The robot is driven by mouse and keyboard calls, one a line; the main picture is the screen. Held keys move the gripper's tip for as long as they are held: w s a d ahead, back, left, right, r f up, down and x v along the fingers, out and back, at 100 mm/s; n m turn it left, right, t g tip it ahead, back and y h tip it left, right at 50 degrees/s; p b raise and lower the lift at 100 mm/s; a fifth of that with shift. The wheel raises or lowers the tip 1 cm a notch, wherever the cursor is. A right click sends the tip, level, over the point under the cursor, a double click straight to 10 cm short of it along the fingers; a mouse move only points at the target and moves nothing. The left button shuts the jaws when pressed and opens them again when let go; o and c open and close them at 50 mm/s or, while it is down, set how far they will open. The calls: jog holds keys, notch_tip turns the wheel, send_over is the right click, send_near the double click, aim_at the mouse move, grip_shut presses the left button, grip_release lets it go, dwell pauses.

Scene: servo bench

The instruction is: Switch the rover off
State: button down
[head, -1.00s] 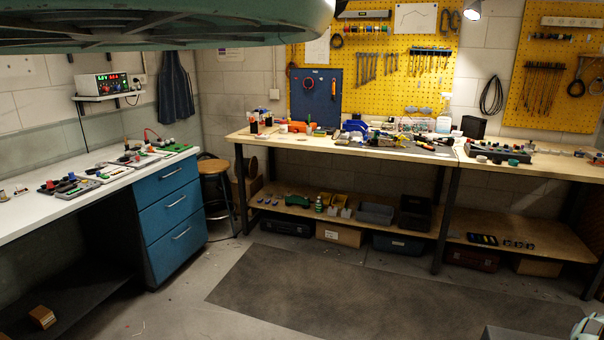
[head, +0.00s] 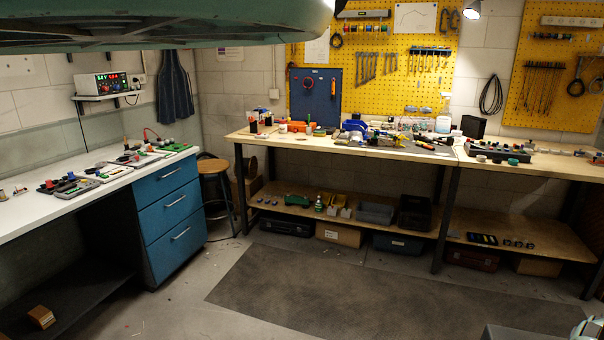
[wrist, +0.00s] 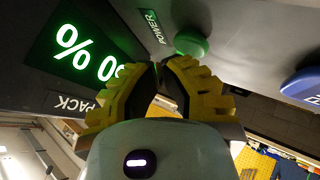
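In the wrist view a dark grey panel, which I take to be the rover's (wrist: 225,15), fills the top of the picture. It bears a round green button (wrist: 190,43) beside a label reading POWER (wrist: 156,27). A lit green display (wrist: 85,50) on the left shows a percent sign and digits partly hidden by a finger; a PACK label is below it. My gripper (wrist: 159,66) has yellow ribbed fingers with the tips together and nothing seen between them. The tips are just left of and below the green button; I cannot tell whether they touch the panel.
A blue part (wrist: 300,84) sits on the panel to the right of the button. In the head view a wooden bench (head: 400,152) with tools stands at the back, and a white counter (head: 100,180) with blue drawers at the left. A dark mat (head: 370,290) lies clear on the floor.

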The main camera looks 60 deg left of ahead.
jog(key=shift+f, duration=0.5)
dwell(0.6)
jog(key=shift+r, duration=0.1)
jog(key=shift+r+p, duration=0.3)
jog(key=shift+r, duration=0.6)
jog(key=shift+a, duration=0.1)
notch_tip(320, 180, up, 6)
jog(key=p, duration=0.3)
